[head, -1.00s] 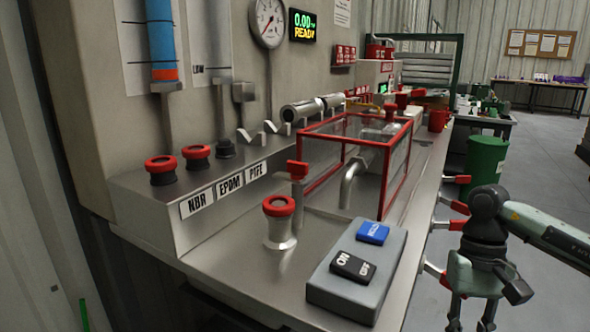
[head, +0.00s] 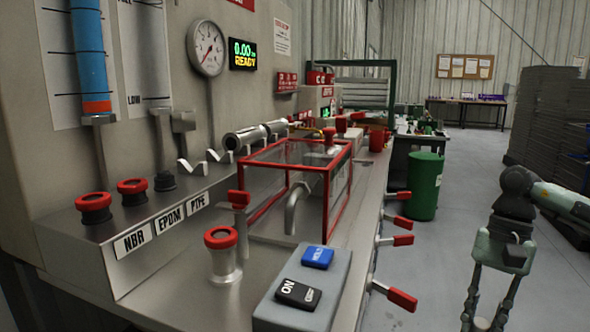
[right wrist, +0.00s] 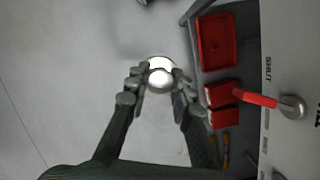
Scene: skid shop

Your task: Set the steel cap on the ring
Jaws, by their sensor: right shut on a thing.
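The steel cap (right wrist: 160,72) is a shiny round piece in the right wrist view, between my right fingertips (right wrist: 158,88). The right gripper is shut on it, over the floor beside the bench. A red ring (head: 221,238) sits on top of a steel post on the bench, well left of the gripper. More red rings sit on dark posts at the NBR label (head: 93,202) and the EPDM label (head: 132,187). My left gripper is not in view.
A red-framed clear box (head: 327,190) stands behind the post, and a grey switch box (head: 302,285) is in front. Red-handled valves (head: 403,240) stick out from the bench's side. A green bin (head: 425,185) stands on the floor. Red trays (right wrist: 216,42) show near the cap.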

